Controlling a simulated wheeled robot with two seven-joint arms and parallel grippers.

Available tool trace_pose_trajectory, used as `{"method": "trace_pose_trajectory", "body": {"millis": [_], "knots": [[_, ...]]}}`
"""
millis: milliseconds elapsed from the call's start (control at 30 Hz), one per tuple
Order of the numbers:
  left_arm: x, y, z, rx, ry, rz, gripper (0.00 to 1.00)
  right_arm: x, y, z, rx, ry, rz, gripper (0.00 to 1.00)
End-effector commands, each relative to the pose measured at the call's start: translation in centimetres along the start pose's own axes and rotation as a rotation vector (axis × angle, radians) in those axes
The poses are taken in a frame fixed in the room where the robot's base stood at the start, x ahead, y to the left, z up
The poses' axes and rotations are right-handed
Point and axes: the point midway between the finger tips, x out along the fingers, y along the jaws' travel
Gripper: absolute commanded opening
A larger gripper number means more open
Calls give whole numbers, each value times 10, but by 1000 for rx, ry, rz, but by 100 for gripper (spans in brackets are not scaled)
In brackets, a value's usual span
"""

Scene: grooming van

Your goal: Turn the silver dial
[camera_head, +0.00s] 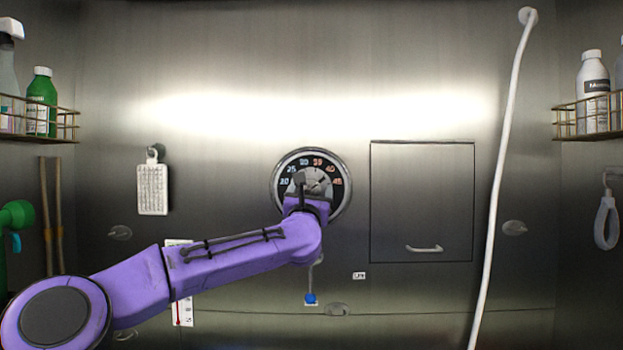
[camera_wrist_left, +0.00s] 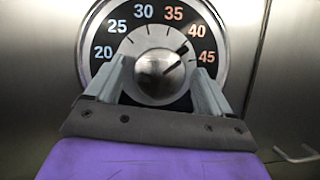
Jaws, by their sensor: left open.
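The silver dial (camera_head: 316,184) is a round metal knob on a black scale plate with numbers from 20 to 45, set in the back wall. In the left wrist view the knob (camera_wrist_left: 157,66) has a dark line pointing up and right, towards the 40 side. My left gripper (camera_wrist_left: 162,78) is open, with one finger on each side of the knob's lower half. I cannot tell whether the fingers touch it. In the head view my purple left arm hides the lower part of the dial and most of the gripper (camera_head: 304,184). My right gripper is out of view.
A closed wall panel (camera_head: 422,195) with a handle is right of the dial. A white hose (camera_head: 500,180) hangs farther right. Wire racks with bottles (camera_head: 41,102) are on both sides. A small blue-tipped lever (camera_head: 310,298) is below the dial.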

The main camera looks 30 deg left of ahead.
Motion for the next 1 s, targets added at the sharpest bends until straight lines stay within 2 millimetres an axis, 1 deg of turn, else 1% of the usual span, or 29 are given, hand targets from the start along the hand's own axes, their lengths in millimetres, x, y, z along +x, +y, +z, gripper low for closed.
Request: {"method": "trace_pose_trajectory", "body": {"millis": [33, 100, 367, 400, 467, 500, 533, 567, 833, 1000], "knots": [[8, 0, 3, 0, 0, 1, 82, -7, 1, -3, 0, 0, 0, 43], [12, 0, 2, 1, -1, 0, 82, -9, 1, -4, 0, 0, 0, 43], [14, 0, 0, 0, -1, -1, 82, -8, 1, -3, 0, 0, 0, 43], [14, 0, 0, 0, -1, -1, 76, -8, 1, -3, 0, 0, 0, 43], [14, 0, 0, 0, -1, 0, 56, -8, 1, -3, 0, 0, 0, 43], [14, 0, 0, 0, -1, 0, 43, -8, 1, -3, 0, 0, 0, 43], [14, 0, 0, 0, -1, 0, 33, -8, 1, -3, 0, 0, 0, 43], [14, 0, 0, 0, -1, 0, 27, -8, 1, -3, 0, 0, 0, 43], [13, 0, -2, -15, -1, 6, 27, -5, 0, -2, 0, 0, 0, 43], [12, -1, -3, -71, -3, 30, 27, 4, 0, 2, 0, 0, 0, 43]]}}
